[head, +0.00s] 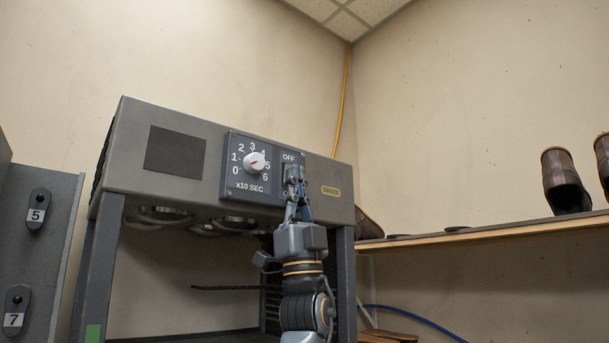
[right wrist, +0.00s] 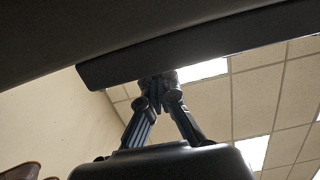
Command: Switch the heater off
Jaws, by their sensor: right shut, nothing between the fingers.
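The heater (head: 330,172) is a grey box on legs. Its dark control panel (head: 233,188) carries a white timer dial (head: 254,162) marked 0 to 6, x10 SEC. A switch area labelled OFF (head: 289,157) is to the right of the dial. My right gripper (head: 294,176) is shut and empty, with its fingertips at the switch area just below the OFF label. They cover most of the switch, so I cannot tell its position or whether they touch it. In the right wrist view the closed fingertips (right wrist: 160,82) are close to a dark edge (right wrist: 200,50). My left gripper is not in view.
A wooden shelf (head: 500,234) with brown boots (head: 564,181) runs along the right wall. A grey panel with tags 5 (head: 37,213) and 7 (head: 17,308) stands at the left. Round lamps (head: 164,213) hang under the heater box.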

